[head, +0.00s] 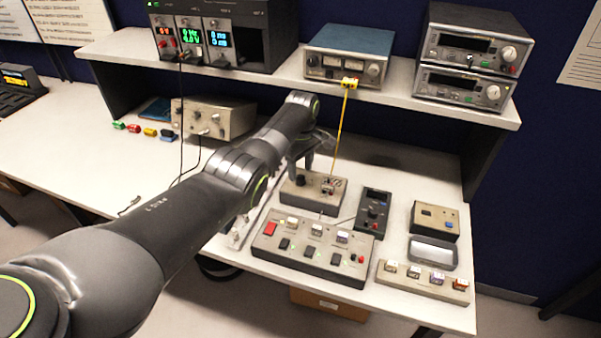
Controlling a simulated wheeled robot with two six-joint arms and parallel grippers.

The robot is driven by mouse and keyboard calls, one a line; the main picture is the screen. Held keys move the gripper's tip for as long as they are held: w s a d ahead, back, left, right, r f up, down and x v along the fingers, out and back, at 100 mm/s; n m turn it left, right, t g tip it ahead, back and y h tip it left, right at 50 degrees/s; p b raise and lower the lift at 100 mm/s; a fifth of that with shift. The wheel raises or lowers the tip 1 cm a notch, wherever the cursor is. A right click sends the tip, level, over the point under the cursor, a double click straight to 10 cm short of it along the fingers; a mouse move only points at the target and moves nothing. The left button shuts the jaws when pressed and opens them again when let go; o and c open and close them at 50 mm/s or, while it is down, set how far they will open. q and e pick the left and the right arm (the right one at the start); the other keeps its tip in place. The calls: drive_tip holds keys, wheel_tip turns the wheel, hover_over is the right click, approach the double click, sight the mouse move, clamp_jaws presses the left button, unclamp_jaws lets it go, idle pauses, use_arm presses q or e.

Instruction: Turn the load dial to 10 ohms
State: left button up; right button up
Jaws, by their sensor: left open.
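A small box with a dark top and pale front (322,204) stands mid-bench, behind the wide switch panel. A black round knob (300,180) sits on its left side, and this looks like the load dial; its scale marks are too small to read. A yellow lead runs up from terminals (328,186) on its right side. My left arm comes in from the left, and my left gripper (313,160) is open, pointing down just above and behind the knob. I cannot tell whether a finger touches the knob. My right gripper is not in view.
The yellow lead (340,130) rises beside my gripper to a meter (349,55) on the shelf. A wide switch panel (312,248) lies in front, and a black handheld meter (373,212) to the right. The shelf edge (400,98) overhangs behind.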

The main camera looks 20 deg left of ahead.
sight(300, 180)
use_arm(q)
wheel_tip(300, 180, down, 2)
drive_tip(key=shift+f, duration=0.1)
drive_tip(key=shift+f+b, duration=0.25)
drive_tip(key=shift+b, duration=0.05)
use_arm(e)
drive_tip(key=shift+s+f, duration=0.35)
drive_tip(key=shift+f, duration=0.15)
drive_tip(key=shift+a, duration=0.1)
use_arm(q)
drive_tip(key=c, duration=1)
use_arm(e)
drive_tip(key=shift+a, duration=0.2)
